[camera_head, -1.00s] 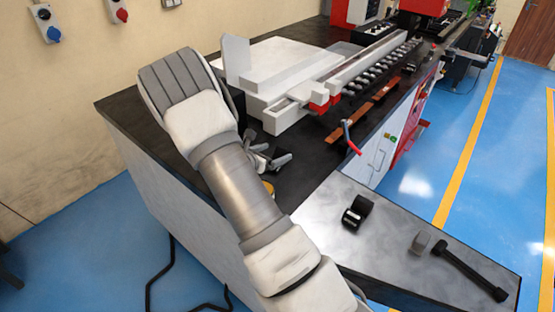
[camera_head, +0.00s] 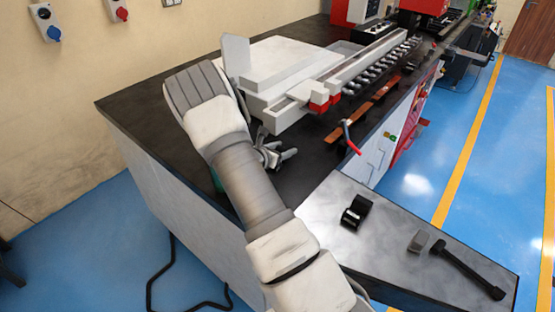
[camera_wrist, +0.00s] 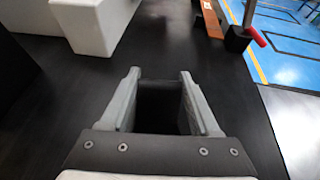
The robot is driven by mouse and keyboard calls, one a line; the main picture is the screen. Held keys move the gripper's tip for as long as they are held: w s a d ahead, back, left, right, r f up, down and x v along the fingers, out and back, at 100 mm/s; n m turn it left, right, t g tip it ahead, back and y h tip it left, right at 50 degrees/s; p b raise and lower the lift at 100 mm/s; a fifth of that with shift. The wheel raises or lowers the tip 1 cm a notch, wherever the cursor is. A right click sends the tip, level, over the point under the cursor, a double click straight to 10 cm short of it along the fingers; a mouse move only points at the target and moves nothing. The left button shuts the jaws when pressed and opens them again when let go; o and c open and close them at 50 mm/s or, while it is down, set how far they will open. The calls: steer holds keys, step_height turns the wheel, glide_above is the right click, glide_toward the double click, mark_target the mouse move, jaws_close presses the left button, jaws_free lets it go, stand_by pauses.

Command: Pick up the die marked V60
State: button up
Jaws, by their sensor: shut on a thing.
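My gripper (camera_wrist: 160,76) reaches out over the dark bench top in the wrist view, its two grey fingers apart. A dark block (camera_wrist: 160,104) fills the space between the fingers, and they are shut on it. It is almost as dark as the bench behind it. No V60 mark can be read on it or anywhere else, so I cannot confirm which die it is. In the head view my gripper (camera_head: 280,156) shows partly behind my arm, above the black bench top. The block cannot be made out there.
A white machine (camera_head: 285,75) with a row of grey tools (camera_head: 385,68) stands behind my gripper. A red-handled lever (camera_head: 349,138) is to its right. The grey side table (camera_head: 395,215) holds a black piece (camera_head: 356,211), a small grey block (camera_head: 419,241) and a black bar (camera_head: 466,268).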

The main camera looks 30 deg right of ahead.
jaws_close()
steer(key=shift+r, duration=0.15)
steer(key=shift+r, duration=0.1)
